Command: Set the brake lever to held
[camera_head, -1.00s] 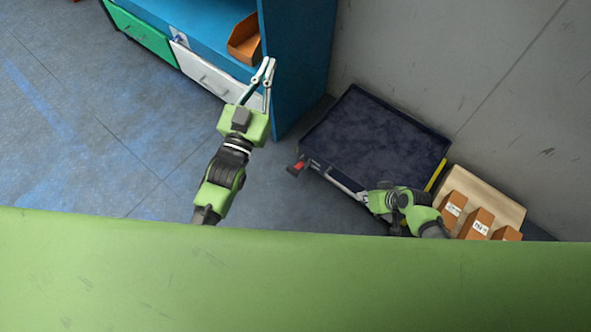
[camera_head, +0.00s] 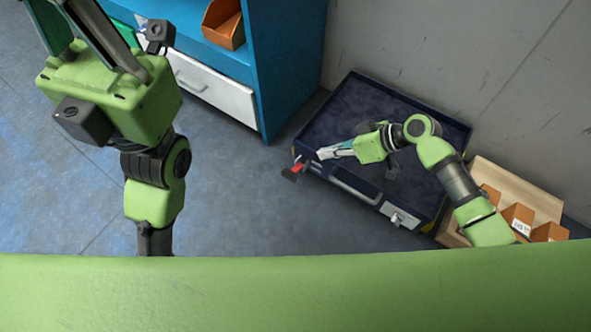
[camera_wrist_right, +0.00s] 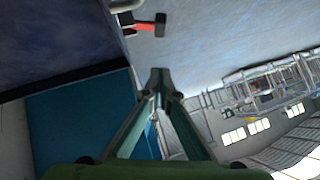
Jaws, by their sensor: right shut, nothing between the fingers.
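The brake lever (camera_head: 297,168), red with a black end, sticks out at the left front corner of a dark blue trolley (camera_head: 325,122). In the right wrist view the lever (camera_wrist_right: 150,25) shows near the top, beyond the fingertips. My right gripper (camera_head: 321,154) is shut and empty, just right of the lever in the head view. In the right wrist view my right gripper (camera_wrist_right: 160,76) has its tips together, apart from the lever. My left gripper (camera_head: 72,28) is large at the upper left; its fingertips are cut off by the frame.
A blue shelf unit (camera_head: 290,60) with a white drawer (camera_head: 215,92) and an orange bin (camera_head: 224,24) stands at the back. Orange boxes (camera_head: 518,215) sit in a tan tray (camera_head: 545,204) beside the trolley, at right. The grey wall (camera_head: 430,45) is behind. Floor (camera_head: 235,190) left of the lever is clear.

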